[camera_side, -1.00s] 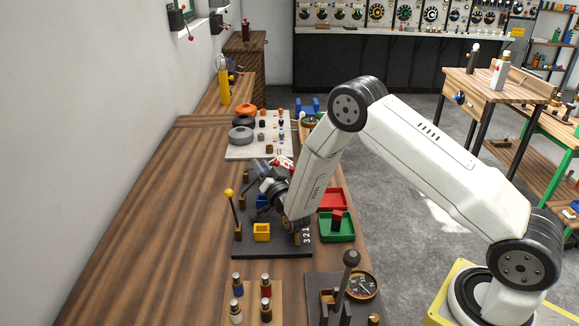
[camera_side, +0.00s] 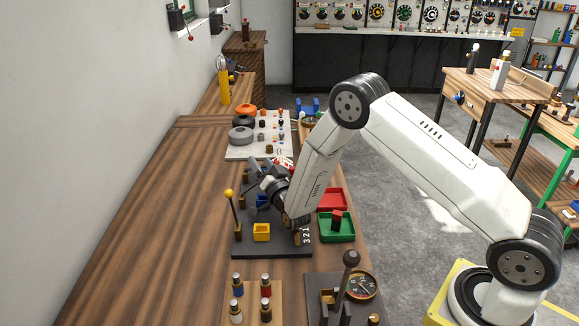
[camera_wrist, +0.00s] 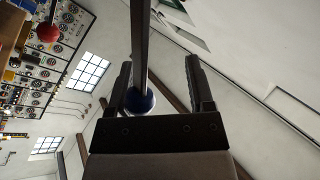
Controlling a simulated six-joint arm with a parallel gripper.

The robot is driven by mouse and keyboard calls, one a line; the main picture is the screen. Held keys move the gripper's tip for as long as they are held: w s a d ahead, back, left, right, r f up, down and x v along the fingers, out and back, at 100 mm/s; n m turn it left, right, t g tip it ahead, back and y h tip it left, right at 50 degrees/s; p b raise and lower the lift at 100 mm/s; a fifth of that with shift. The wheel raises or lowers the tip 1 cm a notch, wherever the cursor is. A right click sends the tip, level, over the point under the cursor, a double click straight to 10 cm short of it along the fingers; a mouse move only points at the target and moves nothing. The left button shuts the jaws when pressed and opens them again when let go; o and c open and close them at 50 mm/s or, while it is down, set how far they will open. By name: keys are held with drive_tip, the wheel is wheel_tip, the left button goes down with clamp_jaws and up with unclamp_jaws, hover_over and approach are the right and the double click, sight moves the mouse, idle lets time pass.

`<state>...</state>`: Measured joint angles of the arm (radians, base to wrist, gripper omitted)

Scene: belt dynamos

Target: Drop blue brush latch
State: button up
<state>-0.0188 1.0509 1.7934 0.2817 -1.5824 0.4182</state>
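In the wrist view a blue ball knob (camera_wrist: 139,103) sits low between the fingers, close to the left one. A dark bar (camera_wrist: 139,40) runs from it to the top edge. My gripper (camera_wrist: 158,62) is open, with a clear gap at the right finger; I cannot tell if the left finger touches the knob. In the side view my gripper (camera_side: 258,175) is over the far part of a dark base plate (camera_side: 278,243). The blue knob is not clear there, as the wrist and arm cover that area. A blue part (camera_side: 262,201) shows partly on the plate.
A yellow-knobbed lever (camera_side: 233,208) stands at the plate's left, and a yellow block (camera_side: 262,232) sits at its front. Red (camera_side: 331,199) and green (camera_side: 337,230) trays lie to the right. A gauge (camera_side: 361,285) and lever stand in front. The bench's left is clear.

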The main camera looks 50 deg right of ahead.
drive_tip(key=s+r, duration=1.2)
drive_tip(key=s, duration=0.2)
drive_tip(key=shift+a+r, duration=0.15)
drive_tip(key=shift+a, duration=0.2)
idle(0.4)
